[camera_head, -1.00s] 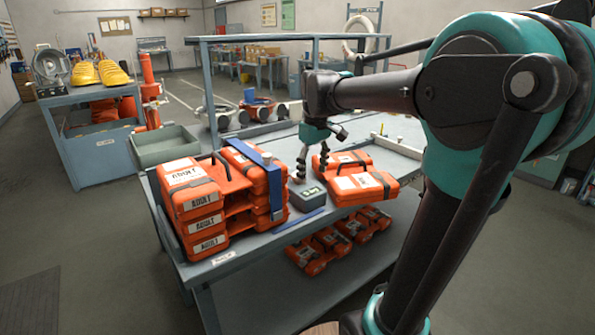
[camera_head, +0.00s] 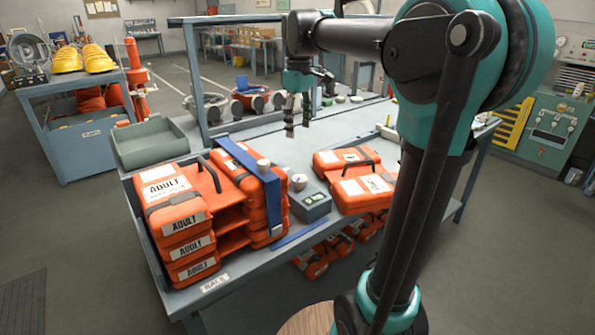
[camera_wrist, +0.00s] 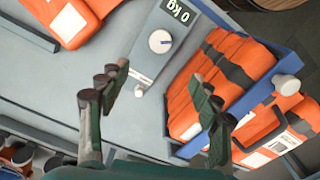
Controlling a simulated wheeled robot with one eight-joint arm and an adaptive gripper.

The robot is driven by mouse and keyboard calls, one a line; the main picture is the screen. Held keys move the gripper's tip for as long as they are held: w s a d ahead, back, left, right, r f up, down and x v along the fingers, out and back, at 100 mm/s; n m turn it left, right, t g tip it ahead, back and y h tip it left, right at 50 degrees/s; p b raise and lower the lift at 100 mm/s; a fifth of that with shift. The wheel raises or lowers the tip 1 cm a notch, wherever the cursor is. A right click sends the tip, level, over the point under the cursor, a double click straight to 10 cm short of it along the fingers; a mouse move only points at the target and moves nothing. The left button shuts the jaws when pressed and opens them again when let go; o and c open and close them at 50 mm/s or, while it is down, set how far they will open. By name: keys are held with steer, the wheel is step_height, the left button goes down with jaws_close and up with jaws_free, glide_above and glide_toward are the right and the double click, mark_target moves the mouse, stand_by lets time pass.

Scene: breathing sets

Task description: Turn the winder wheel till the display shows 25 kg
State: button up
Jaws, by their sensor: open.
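The grey display box (camera_head: 311,207) stands on the bench between the orange cases. Its screen, cut close by the top edge of the wrist view, reads 0 kg (camera_wrist: 178,10). A pale round wheel with a blue mark (camera_wrist: 160,41) is on the box; it also shows in the head view (camera_head: 299,181). A second white round knob (camera_head: 263,165) tops the blue strap frame (camera_head: 272,205) and shows at the right of the wrist view (camera_wrist: 287,85). I cannot tell which is the winder. My gripper (camera_head: 298,120) is open and empty, above the bench behind the box, touching neither.
Stacked orange ADULT cases (camera_head: 180,228) stand left of the box, and another orange case (camera_head: 362,192) lies to its right. A green-grey tray (camera_head: 150,143) is at the bench's left end. The bench top behind the box has clear room.

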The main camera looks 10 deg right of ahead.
mark_target(299, 177)
step_height(299, 177, down, 17)
steer(key=shift+r, duration=0.15)
stand_by(0.5)
steer(key=c, duration=1.2)
steer(key=shift+o, duration=0.2)
steer(key=shift+m, duration=0.3)
steer(key=m, duration=0.4)
steer(key=shift+m, duration=0.3)
steer(key=m, duration=0.5)
steer(key=shift+d, duration=0.15)
steer(key=shift+m, duration=0.4)
